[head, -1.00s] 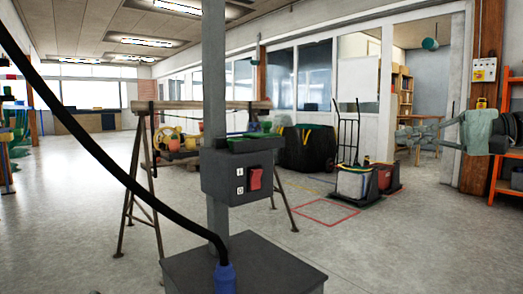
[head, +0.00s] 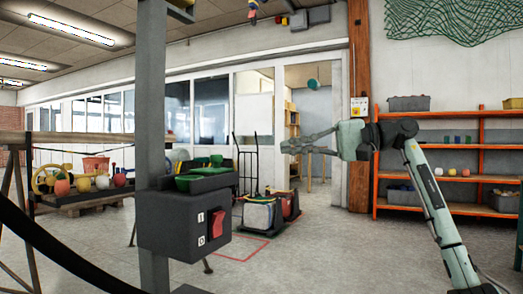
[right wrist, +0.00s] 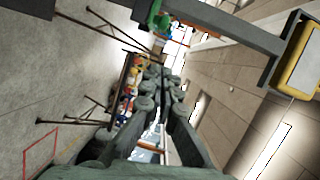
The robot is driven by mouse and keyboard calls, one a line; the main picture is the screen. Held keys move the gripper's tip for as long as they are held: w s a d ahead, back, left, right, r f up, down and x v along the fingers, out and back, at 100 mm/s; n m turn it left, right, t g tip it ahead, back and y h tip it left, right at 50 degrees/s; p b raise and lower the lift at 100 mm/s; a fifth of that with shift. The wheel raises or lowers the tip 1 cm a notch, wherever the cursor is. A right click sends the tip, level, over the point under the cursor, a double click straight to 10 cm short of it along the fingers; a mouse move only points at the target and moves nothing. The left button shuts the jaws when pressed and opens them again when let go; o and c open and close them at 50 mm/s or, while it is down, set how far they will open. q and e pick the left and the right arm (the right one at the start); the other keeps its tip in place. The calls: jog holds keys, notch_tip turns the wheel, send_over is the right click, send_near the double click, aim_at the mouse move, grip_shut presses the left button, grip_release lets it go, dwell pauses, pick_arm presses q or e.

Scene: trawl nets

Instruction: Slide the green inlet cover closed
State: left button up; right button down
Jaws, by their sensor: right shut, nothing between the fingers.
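In the head view a dark grey switch box (head: 168,222) with a red switch (head: 217,222) sits on a grey post (head: 153,100). A green piece (head: 188,182), likely the inlet cover, lies on its top; I cannot tell how far it is slid. In the right wrist view a green patch (right wrist: 160,18) shows at the top by the box. My right gripper (head: 287,146) is shut and empty, in the air to the right of the box and well apart from it in the picture. Its fingers (right wrist: 165,85) also show in the right wrist view. My left gripper is out of view.
A black cable (head: 50,245) curves across the lower left. A trolley (head: 258,210) with bins stands behind, on the floor. Orange shelves (head: 480,143) stand at the right. A pallet with coloured floats (head: 80,190) is at the left. Open floor lies between.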

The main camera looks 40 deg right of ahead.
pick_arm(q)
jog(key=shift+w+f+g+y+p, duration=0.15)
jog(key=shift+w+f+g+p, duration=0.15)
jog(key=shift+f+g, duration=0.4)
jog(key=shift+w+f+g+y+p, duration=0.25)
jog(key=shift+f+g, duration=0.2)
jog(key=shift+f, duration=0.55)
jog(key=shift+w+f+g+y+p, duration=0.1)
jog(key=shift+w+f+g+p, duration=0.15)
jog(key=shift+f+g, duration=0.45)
pick_arm(e)
jog(key=w+a+f, duration=0.1)
jog(key=w+a, duration=0.6)
jog(key=a, duration=0.2)
jog(key=shift+a+f, duration=0.3)
jog(key=shift+f, duration=0.05)
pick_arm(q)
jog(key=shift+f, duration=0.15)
